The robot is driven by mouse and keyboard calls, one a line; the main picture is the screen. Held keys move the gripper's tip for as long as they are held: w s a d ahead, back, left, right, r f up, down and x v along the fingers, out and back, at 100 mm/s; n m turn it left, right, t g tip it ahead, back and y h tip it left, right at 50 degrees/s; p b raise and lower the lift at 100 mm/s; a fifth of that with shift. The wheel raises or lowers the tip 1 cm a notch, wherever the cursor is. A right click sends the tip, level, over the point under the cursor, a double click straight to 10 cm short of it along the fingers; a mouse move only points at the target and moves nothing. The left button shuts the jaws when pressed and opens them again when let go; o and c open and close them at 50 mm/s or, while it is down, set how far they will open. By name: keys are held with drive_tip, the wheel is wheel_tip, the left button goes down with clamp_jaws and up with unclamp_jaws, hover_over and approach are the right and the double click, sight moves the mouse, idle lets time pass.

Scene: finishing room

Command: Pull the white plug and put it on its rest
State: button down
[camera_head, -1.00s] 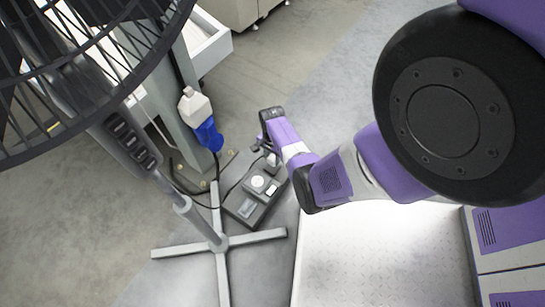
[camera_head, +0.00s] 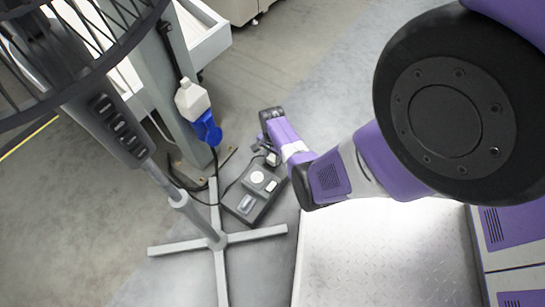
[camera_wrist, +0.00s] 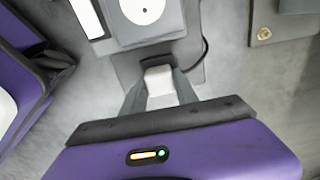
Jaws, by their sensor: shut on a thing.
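A white block, seemingly the white plug (camera_wrist: 159,80), sits between the fingers of my gripper (camera_wrist: 160,88) in the wrist view. My gripper is shut on it, beside a dark grey box (camera_head: 238,209) on the floor. The box has a lighter panel with a white disc, which also shows in the wrist view (camera_wrist: 143,9). In the head view my gripper (camera_head: 269,157) is small, at the box's upper right edge, and the held block is hard to make out there. I cannot tell whether the block is still seated in the box. I cannot make out a separate rest.
A white and blue connector (camera_head: 193,100) hangs at a grey post (camera_head: 165,90) left of the box. A caged fan (camera_head: 60,40) on a cross-footed stand (camera_head: 218,242) stands at the left. A black cable (camera_wrist: 204,52) runs beside the box. Open floor lies beyond.

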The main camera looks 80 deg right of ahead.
drive_tip(key=c, duration=0.9)
unclamp_jaws()
drive_tip(key=shift+o, duration=0.2)
wheel_tip(320, 180, up, 8)
drive_tip(key=p, duration=0.4)
drive_tip(key=shift+f+p, duration=0.1)
drive_tip(key=shift+p, duration=0.3)
